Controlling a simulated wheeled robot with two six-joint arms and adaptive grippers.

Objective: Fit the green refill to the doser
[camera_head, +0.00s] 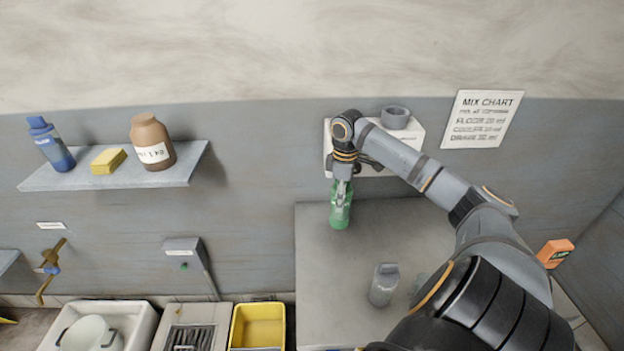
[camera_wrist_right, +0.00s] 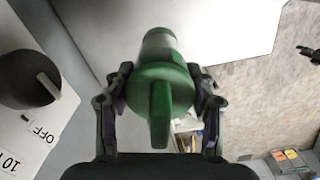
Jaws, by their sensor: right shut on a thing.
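The green refill (camera_head: 340,212) is a green bottle held in my right gripper (camera_head: 342,186), just above the grey counter by the wall. In the right wrist view the green refill (camera_wrist_right: 163,95) sits between both fingers of my right gripper (camera_wrist_right: 160,78), which are shut on it. The doser (camera_head: 408,140) is a white wall box with a grey round socket (camera_head: 396,117) on top. My right arm covers much of its front. A white panel (camera_wrist_right: 20,125) with a dark knob and "OFF" shows left in the wrist view, likely the doser's face. My left gripper is out of view.
A grey bottle (camera_head: 384,284) stands on the counter (camera_head: 325,290); another is partly behind my arm. A shelf (camera_head: 110,180) at left holds a blue bottle (camera_head: 50,144), a yellow sponge (camera_head: 108,161) and a brown jar (camera_head: 152,141). A yellow bin (camera_head: 257,325) stands below.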

